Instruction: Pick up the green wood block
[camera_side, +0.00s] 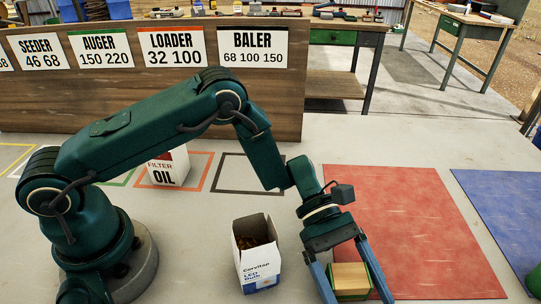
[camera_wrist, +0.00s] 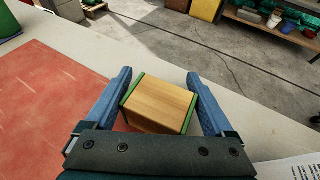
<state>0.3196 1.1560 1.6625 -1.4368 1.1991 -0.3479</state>
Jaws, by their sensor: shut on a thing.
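The green wood block (camera_side: 350,277) is a pale wooden block with green end faces. It sits between the two blue fingers of my gripper (camera_side: 358,296), near the bottom of the side view. In the wrist view the block (camera_wrist: 160,104) lies between the fingers of my gripper (camera_wrist: 160,76), with its green ends facing them. My gripper is shut on it. The side view cuts off the fingertips, and I cannot tell whether the block touches the surface below.
A red mat (camera_side: 410,220) lies beside and behind the gripper, with a blue mat (camera_side: 505,215) farther right. An open white box (camera_side: 257,262) stands close on the left. An oil filter box (camera_side: 168,168) stands farther back, before a wooden panel with signs (camera_side: 150,95).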

